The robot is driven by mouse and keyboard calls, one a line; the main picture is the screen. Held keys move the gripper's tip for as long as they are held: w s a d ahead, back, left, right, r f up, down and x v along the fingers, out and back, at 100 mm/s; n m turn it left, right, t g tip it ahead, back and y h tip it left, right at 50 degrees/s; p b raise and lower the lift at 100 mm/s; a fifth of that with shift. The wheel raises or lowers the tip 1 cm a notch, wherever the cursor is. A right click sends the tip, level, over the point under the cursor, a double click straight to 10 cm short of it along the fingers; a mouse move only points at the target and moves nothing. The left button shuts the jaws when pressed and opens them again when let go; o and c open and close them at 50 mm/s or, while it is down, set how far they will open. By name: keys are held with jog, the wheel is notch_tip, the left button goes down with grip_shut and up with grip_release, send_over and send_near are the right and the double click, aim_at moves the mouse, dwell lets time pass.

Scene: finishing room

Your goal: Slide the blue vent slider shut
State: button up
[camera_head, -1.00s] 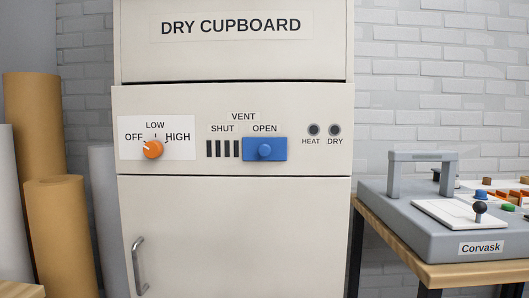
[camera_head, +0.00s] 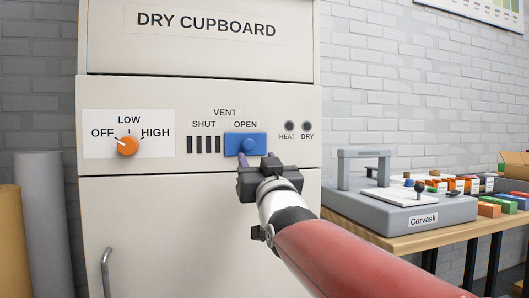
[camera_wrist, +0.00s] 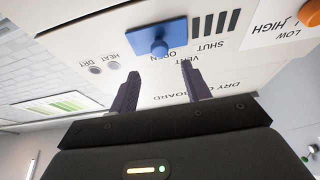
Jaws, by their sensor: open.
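The blue vent slider (camera_head: 245,145) is a flat blue plate with a round knob, on the front panel of the dry cupboard (camera_head: 200,240). It sits under the OPEN label, and the dark vent slots (camera_head: 203,145) to its left, under SHUT, are uncovered. My gripper (camera_head: 256,160) is just below and in front of the slider and partly overlaps its lower edge in the head view. In the wrist view, which is upside down, the slider (camera_wrist: 158,37) lies beyond my open, empty fingers (camera_wrist: 160,80). I see no contact with the knob.
An orange dial (camera_head: 127,146) is on the panel left of the vent, and two round lamps (camera_head: 298,127) are to the right. A grey Corvask machine (camera_head: 420,212) and coloured blocks stand on a wooden table at right. Paper rolls (camera_head: 42,215) stand at left.

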aim_at(249, 145)
jog(key=p+x, duration=0.2)
jog(key=x, duration=0.5)
jog(key=shift+f, duration=0.1)
jog(key=shift+c, duration=0.5)
grip_shut()
